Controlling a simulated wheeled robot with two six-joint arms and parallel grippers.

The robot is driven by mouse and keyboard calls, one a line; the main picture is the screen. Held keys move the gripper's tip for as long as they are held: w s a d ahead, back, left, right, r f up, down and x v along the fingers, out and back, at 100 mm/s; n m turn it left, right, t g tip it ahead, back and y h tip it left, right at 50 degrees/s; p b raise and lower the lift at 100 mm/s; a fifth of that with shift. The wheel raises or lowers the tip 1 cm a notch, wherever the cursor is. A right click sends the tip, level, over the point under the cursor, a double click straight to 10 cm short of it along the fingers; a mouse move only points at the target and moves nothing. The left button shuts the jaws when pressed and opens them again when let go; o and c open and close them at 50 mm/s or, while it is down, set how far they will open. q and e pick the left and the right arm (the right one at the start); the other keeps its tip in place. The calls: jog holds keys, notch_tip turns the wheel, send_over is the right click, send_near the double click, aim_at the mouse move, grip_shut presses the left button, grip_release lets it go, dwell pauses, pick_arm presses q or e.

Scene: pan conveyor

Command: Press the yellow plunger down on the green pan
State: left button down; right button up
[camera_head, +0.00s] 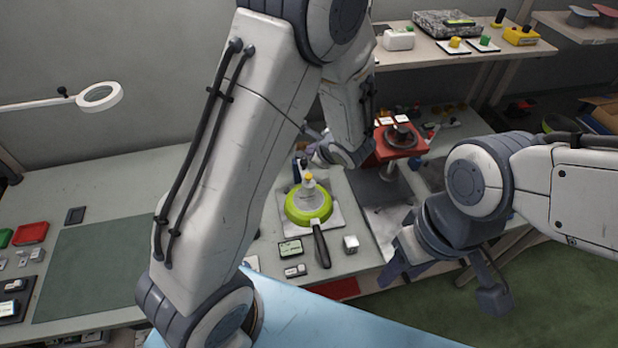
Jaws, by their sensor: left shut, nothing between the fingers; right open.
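The green pan (292,213) lies on a white plate on the grey bench, its black handle pointing toward the front. A pale grey dome-like piece stands in the pan, topped by the small yellow plunger (308,177). My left gripper (312,146) is shut and empty, just behind and above the plunger in the picture. It looks apart from the plunger, though its fingertips are small and partly hidden by the wrist. My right gripper (442,282) is open and empty, right of the pan beyond the bench edge, with fingers spread wide.
A red fixture (400,141) stands behind right of the pan. A dark green mat (85,262) covers the left bench. A shelf (465,63) holds several items at the back right.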

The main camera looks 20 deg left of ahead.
aim_at(310, 178)
pick_arm(q)
notch_tip(310, 178, down, 7)
jog(key=b, duration=0.5)
dwell(1.8)
jog(key=shift+f+b, duration=0.35)
jog(key=shift+b, duration=0.55)
jog(key=shift+f+b, duration=0.95)
jog(key=shift+b, duration=0.15)
dwell(0.5)
jog(key=shift+s+f+b, duration=0.2)
jog(key=shift+f+b, duration=0.2)
jog(key=shift+f, duration=0.1)
dwell(0.6)
jog(key=shift+r, duration=0.1)
